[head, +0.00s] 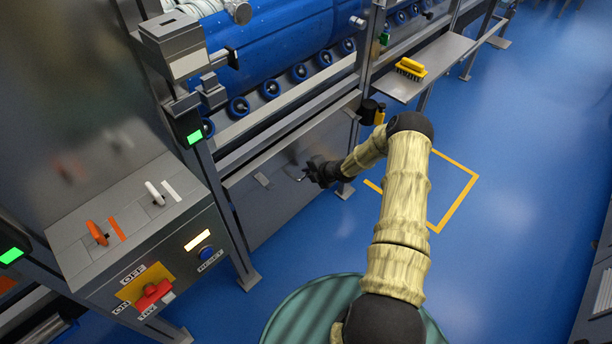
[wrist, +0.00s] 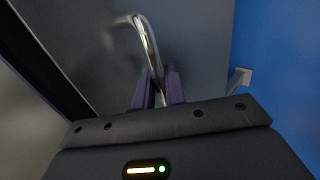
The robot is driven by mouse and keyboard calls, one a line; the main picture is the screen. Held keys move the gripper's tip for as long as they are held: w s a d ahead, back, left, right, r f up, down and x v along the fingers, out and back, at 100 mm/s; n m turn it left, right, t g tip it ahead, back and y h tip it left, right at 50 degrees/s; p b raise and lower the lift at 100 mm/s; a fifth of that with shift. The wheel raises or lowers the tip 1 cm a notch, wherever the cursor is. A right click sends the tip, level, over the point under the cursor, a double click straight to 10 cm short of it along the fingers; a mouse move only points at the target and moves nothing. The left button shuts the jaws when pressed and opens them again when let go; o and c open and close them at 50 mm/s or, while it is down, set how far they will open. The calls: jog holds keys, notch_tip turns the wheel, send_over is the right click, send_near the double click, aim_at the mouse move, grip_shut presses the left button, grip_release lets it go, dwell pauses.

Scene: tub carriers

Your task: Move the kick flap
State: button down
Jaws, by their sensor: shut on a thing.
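The kick flap (head: 275,188) is a grey metal panel low on the machine's front, below the rollers, in the head view. It fills much of the wrist view as a dark grey sheet (wrist: 195,45). A curved, shiny metal handle (wrist: 148,45) stands out from it. My gripper (wrist: 158,88) is shut on this handle, with its two purple-grey fingers on either side of the bar. In the head view my gripper (head: 306,176) is small and dark at the flap's right part. I cannot tell the flap's exact angle.
A control box (head: 150,235) with orange and white levers, a red switch and a blue button stands at the left. A shelf (head: 425,72) with a yellow brush (head: 411,68) juts out at upper right. A machine leg (head: 345,188) stands near my gripper. Blue floor is open at right.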

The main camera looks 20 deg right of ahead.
jog(key=shift+w+a+r, duration=0.15)
jog(key=shift+w+r, duration=0.15)
jog(key=shift+w, duration=0.05)
jog(key=c, duration=1.5)
grip_release()
jog(key=shift+f, duration=0.1)
jog(key=shift+c, duration=0.2)
jog(key=shift+s, duration=0.15)
jog(key=p+v, duration=0.2)
jog(key=v, duration=1.5)
jog(key=shift+s, duration=0.1)
